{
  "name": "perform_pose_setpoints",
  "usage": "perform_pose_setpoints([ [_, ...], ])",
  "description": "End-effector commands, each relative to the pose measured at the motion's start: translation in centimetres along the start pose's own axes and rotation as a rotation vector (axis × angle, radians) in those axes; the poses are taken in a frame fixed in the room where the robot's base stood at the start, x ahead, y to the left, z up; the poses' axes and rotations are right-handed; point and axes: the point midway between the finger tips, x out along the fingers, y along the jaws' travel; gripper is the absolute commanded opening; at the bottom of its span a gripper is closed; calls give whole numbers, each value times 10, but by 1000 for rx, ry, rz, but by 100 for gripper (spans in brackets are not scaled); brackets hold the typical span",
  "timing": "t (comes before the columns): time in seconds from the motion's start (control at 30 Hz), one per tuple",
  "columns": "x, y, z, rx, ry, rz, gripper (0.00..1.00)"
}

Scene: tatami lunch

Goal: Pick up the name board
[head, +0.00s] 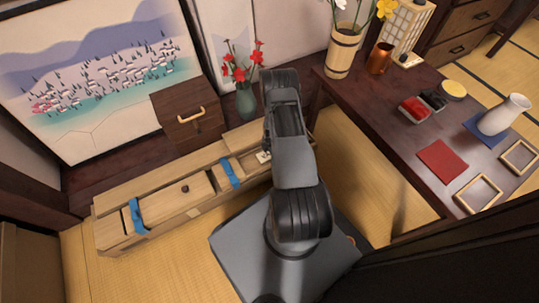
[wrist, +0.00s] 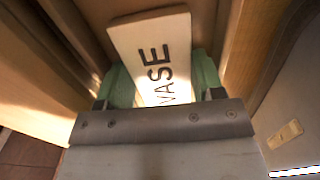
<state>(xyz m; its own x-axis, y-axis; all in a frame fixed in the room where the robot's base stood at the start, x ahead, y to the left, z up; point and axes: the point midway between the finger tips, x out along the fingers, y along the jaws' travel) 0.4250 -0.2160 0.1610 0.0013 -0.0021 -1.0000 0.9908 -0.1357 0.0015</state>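The name board (wrist: 152,50) is a pale flat board with dark letters reading "VASE". It lies tilted across the middle of the wrist view, between wooden walls. My gripper (wrist: 162,82) has its green fingers on either side of the board's lower part, set well apart. I cannot tell whether they press on it or only stand around it. In the head view my arm hides the gripper. A small pale lettered patch, probably the board (head: 263,156), shows beside the arm at the open part of the long wooden box.
The long wooden box (head: 165,212) with blue straps lies on the tatami. Behind it stand a drawer chest (head: 188,112) and a vase of red flowers (head: 246,102). A dark table (head: 405,150) with several items is at the right. Tatami is bare at lower left.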

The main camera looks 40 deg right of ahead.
Motion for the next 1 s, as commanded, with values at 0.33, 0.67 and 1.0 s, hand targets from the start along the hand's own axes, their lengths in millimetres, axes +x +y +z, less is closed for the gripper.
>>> perform_pose_setpoints([
  [0.33, 0, 0, 0, 0, 0, 0, 37],
  [0.67, -26, 1, 0, 0, 1, 0, 37],
  [1.0, -93, -40, 25, 4, 2, -1, 37],
])
